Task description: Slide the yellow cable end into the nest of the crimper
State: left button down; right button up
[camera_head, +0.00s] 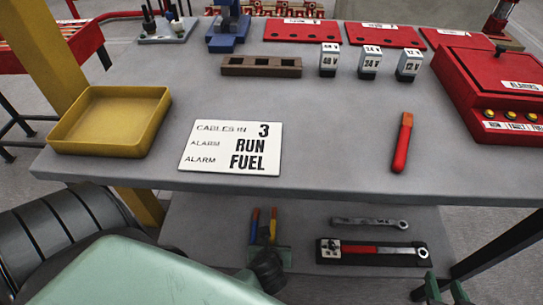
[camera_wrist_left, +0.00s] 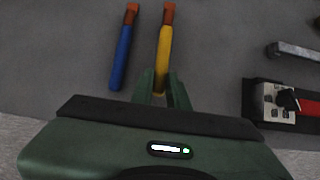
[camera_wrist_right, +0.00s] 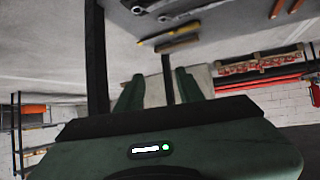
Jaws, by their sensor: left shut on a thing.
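The yellow cable (camera_head: 273,225) lies at the lower shelf, with a copper-orange end. In the left wrist view the yellow cable (camera_wrist_left: 164,50) runs between the fingers of my left gripper (camera_wrist_left: 162,90), which is shut on its near part. My left gripper also shows in the head view (camera_head: 268,254). A blue cable (camera_wrist_left: 123,50) lies beside it, apart from the fingers. A blue tool (camera_head: 228,30), which may be the crimper, stands at the back of the tabletop; its nest cannot be made out. My right gripper (camera_head: 447,291) is open and empty, right of the lower shelf (camera_wrist_right: 158,92).
The grey tabletop (camera_head: 330,105) overhangs the lower shelf. Wrenches (camera_head: 372,252) lie on the shelf.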

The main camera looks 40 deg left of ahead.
pick_arm(q)
jog(key=shift+r+p, duration=0.35)
jog(key=shift+r, duration=0.05)
jog(key=shift+r+p, duration=0.25)
jog(key=shift+p, duration=0.05)
jog(key=shift+r+p, duration=0.25)
jog(key=shift+p, duration=0.05)
jog(key=shift+r+p, duration=0.35)
jog(key=shift+p, duration=0.05)
pick_arm(e)
jog(key=s+d+f+g+h, duration=0.1)
jog(key=s+d+f+g, duration=0.1)
jog(key=s, duration=0.4)
jog(key=s+d+f+g+h, duration=0.1)
jog(key=s+d+f+g, duration=0.1)
jog(key=s+f+g, duration=0.2)
jog(key=shift+s+f+g, duration=0.3)
jog(key=shift+s+g, duration=0.5)
jog(key=shift+s, duration=0.8)
jog(key=shift+w, duration=0.1)
pick_arm(q)
jog(key=shift+f+b, duration=0.5)
jog(key=shift+b, duration=0.05)
pick_arm(e)
jog(key=w+a+r+t, duration=0.1)
jog(key=w+r+t, duration=0.1)
jog(key=w, duration=0.4)
jog(key=shift+w+a+t+y, duration=0.2)
jog(key=shift+a+t+y, duration=0.2)
jog(key=shift+t, duration=0.3)
